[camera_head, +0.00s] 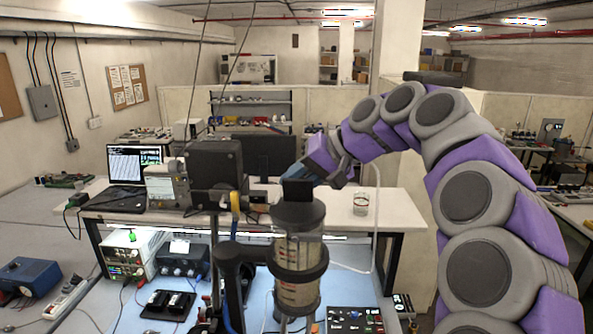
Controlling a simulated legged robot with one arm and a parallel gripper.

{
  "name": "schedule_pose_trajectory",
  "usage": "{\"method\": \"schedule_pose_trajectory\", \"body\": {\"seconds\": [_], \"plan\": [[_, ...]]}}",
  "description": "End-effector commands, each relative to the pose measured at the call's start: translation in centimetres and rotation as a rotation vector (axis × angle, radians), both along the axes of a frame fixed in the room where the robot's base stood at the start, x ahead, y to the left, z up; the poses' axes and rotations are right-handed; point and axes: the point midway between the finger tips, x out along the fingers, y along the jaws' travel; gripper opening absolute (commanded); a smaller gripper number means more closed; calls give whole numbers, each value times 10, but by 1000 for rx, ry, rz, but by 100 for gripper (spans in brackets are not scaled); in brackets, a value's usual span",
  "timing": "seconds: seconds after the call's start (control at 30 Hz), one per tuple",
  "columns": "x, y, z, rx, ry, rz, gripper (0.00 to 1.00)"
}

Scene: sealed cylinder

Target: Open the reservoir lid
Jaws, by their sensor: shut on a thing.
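The reservoir (297,252) is a clear upright cylinder with a pale, labelled body, held in a dark ring clamp on a stand. Its dark lid (312,213) sits at the top of the cylinder. My purple and grey arm reaches in from the right and bends down to it. My gripper (297,189) is directly above the lid, its dark fingers shut on the lid's top. The fingers hide the middle of the lid. I cannot tell whether the lid is apart from the cylinder's rim.
A dark boxy device (216,165) stands close left of the reservoir, with a black stand (230,262) in front. Behind are a white bench (400,212), a laptop (134,163) and a glass jar (361,203). A black control panel (355,320) lies at lower right.

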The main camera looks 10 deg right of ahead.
Motion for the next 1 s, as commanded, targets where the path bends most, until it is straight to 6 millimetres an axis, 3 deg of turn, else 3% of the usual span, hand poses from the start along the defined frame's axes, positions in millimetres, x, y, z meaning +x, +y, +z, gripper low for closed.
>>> {"method": "schedule_pose_trajectory", "body": {"seconds": [0.8, 0.83, 1.0], "plan": [[5, -2, 0, 41, 110, -3, 0], [6, -2, 0, 41, 109, -2, 30], [5, -2, 0, 39, 112, -2, 46]]}}
